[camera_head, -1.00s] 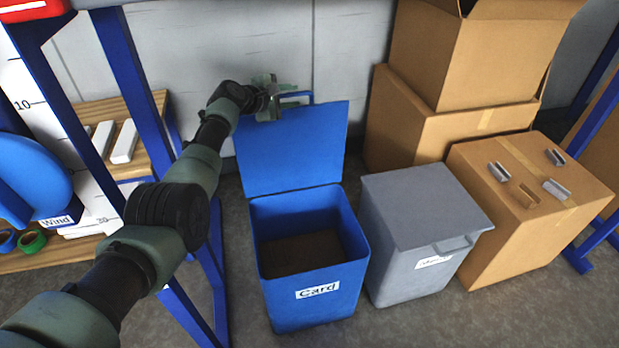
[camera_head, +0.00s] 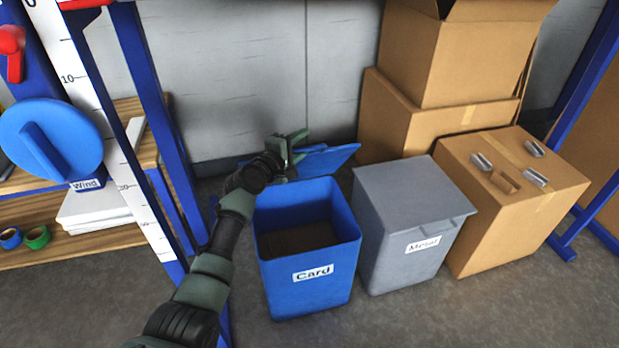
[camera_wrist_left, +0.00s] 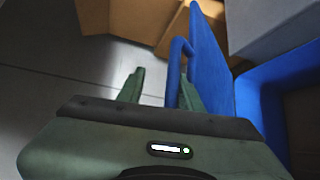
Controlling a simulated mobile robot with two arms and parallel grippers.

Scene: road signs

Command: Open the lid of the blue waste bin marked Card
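The blue bin (camera_head: 329,292) marked Card stands on the floor, its top uncovered and its dark inside showing. Its blue lid (camera_head: 328,160) is swung back behind the rear rim and shows as a thin, tilted panel. My left gripper (camera_head: 292,147) is at the lid, behind the bin's back left corner. In the left wrist view the gripper's two fingers (camera_wrist_left: 161,80) are spread apart. The lid's bent blue handle (camera_wrist_left: 177,58) lies between them, close to the right finger, with the lid panel (camera_wrist_left: 212,70) just right of it. My right gripper is not in view.
A grey bin (camera_head: 405,225) marked Metal, its lid closed, stands close on the right. Cardboard boxes (camera_head: 430,120) are stacked behind it. A blue-framed shelf (camera_head: 150,120) stands left, close to my left arm. The grey wall (camera_head: 230,80) is behind the lid.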

